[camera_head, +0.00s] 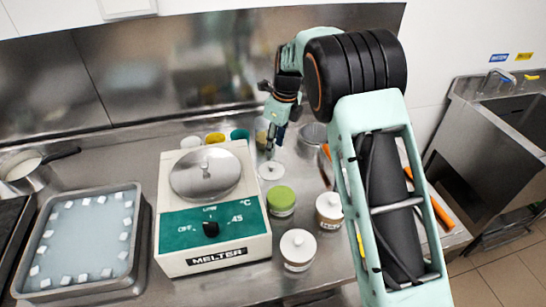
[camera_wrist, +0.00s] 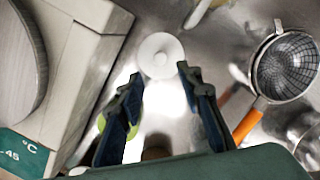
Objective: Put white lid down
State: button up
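A round white lid (camera_head: 270,170) with a small knob lies flat, apparently on the counter, beside the melter's right edge. It also shows in the wrist view (camera_wrist: 160,55), just beyond my fingertips. My gripper (camera_head: 270,150) points down close above the lid. In the wrist view its two blue fingers (camera_wrist: 160,76) are spread apart with nothing clasped between them. A jar with a white lid (camera_head: 298,250) stands nearer, another white-topped jar (camera_head: 329,210) is to its right, and a green-lidded jar (camera_head: 281,200) is just in front of the loose lid.
The melter (camera_head: 212,257) stands close left of my gripper. A sieve with an orange handle (camera_wrist: 285,68) lies to the right. Yellow (camera_head: 215,138) and teal (camera_head: 239,135) containers are behind the melter. A tray (camera_head: 143,235) with white cubes is at left.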

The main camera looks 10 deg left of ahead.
jog(key=r, duration=0.3)
jog(key=shift+s+d+r, duration=0.1)
jog(key=shift+d+r, duration=0.15)
jog(key=shift+r, duration=0.1)
